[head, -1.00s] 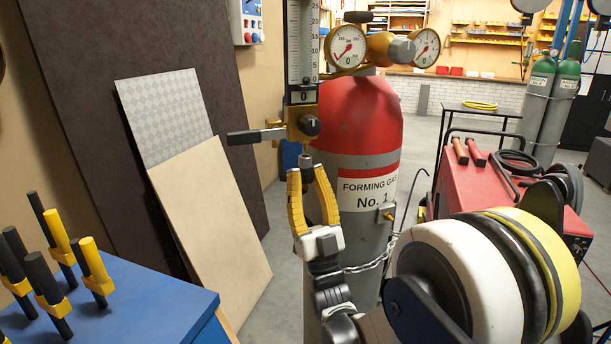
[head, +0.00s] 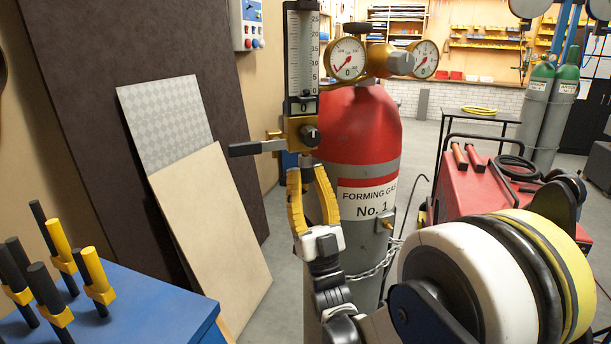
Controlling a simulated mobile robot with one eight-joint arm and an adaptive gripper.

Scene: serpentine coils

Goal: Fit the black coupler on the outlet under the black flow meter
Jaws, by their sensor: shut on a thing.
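The black flow meter (head: 302,60) stands upright beside the gas bottle's gauges, with a brass block (head: 294,133) and a black knob at its foot. A black lever-like bar (head: 257,148) juts left from near the block. My gripper (head: 306,170) points up just below the block. Its yellow fingers are shut on a small dark grey piece (head: 307,160), apparently the coupler, mostly hidden between the fingertips. The piece is directly under the block. The outlet cannot be made out, and I cannot tell whether the two touch or are joined.
The red-topped gas bottle (head: 362,140) stands close behind my gripper, with a chain (head: 370,265) around it. A red machine (head: 475,195) is at right. A blue bench (head: 150,310) with black and yellow tools is at front left. Panels lean at left.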

